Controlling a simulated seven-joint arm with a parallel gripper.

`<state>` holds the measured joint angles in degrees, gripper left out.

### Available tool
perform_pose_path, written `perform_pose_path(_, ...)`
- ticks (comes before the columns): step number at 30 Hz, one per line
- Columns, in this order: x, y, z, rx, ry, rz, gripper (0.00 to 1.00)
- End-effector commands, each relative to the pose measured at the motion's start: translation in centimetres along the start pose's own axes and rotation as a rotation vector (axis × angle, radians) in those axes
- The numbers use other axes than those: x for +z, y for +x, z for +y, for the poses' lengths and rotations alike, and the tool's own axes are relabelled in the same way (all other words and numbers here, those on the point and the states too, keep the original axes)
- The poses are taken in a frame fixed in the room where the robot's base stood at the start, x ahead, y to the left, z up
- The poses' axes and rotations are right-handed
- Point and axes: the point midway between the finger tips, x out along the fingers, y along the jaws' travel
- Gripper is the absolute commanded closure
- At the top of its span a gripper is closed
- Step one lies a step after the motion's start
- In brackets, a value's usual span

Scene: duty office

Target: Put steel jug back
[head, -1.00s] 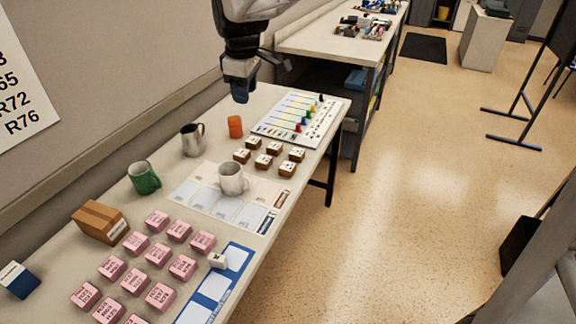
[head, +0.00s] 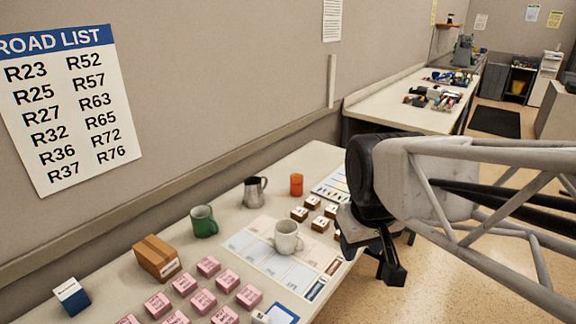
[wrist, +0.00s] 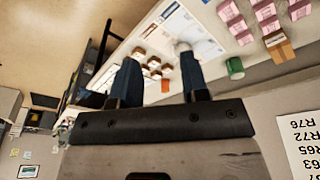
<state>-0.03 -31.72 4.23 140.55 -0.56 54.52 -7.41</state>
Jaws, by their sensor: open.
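The steel jug (head: 255,191) stands upright on the table near the wall, between a green mug (head: 203,222) and an orange cup (head: 297,184). A white mug (head: 288,237) stands on a printed sheet (head: 245,243) in front of the jug. My gripper (head: 391,268) is over the table's right edge, apart from the jug. In the wrist view my gripper (wrist: 159,66) has its two fingers spread with nothing held between them. I cannot make out the jug in the wrist view; a finger may hide it.
Small brown blocks (head: 315,213) stand right of the white mug. Several pink blocks (head: 208,266), a cardboard box (head: 157,257) and a blue-and-white box (head: 72,296) occupy the near table. A road list (head: 70,105) hangs on the wall.

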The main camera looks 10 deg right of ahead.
Motion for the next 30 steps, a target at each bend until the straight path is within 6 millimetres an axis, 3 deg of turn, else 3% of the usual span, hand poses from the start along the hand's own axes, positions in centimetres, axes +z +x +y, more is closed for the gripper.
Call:
perform_pose_path(3,2.5,0.5,-0.2,0.002,0.074,0.009,0.59)
perform_pose_path(9,4.6,1.1,-0.4,0.003,0.145,0.015,0.59)
perform_pose_path(30,4.9,1.2,-0.4,0.003,0.155,0.015,0.59)
